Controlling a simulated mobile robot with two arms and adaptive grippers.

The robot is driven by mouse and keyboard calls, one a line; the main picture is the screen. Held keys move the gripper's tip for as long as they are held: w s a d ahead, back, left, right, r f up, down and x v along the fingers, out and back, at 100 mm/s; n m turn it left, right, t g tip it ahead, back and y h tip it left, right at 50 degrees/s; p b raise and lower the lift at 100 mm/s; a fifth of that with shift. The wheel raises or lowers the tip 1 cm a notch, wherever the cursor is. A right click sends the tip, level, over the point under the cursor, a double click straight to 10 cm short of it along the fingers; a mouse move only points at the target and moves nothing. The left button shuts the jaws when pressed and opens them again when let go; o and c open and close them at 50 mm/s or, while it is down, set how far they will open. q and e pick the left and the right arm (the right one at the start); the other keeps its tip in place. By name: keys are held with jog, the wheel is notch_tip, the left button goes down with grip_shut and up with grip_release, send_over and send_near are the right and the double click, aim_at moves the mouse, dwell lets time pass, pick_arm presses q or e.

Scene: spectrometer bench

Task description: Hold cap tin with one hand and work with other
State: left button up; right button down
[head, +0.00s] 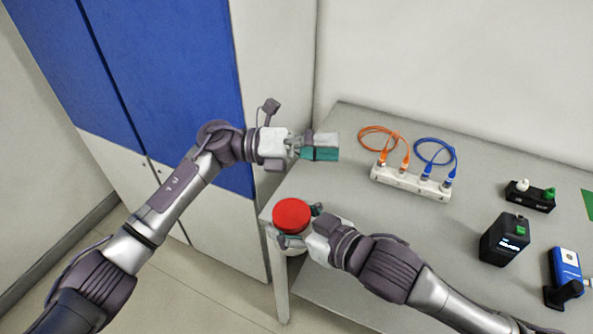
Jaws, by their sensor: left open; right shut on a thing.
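The cap tin (292,215) shows as a round red lid at the table's left front corner; most of its body is hidden below the lid and behind the gripper. My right gripper (299,225) is shut on it, with a finger showing on either side of the lid. My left gripper (300,148) is open above the table's left edge, farther back than the tin.
A white rack (410,184) with orange and blue cables stands at the back of the table (365,215). A black block (530,196) with white and green knobs, a black box (504,240) and a blue device (566,270) stand at right. The table's middle is clear.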

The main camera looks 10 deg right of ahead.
pick_arm(q)
notch_tip(320, 180, up, 5)
jog(key=s+d+m+y, duration=0.1)
jog(key=s+m+y, duration=0.1)
jog(key=m+y, duration=0.3)
jog(key=m+t+y, duration=0.5)
jog(key=m+y, duration=0.8)
jog(key=m, duration=0.1)
send_over(296, 211)
notch_tip(296, 211, down, 4)
jog(key=shift+d+f, duration=0.1)
jog(key=shift+f, duration=0.3)
notch_tip(296, 211, down, 7)
jog(key=shift+f, duration=0.15)
jog(key=c, duration=1.2)
jog(key=shift+f, duration=0.15)
grip_shut()
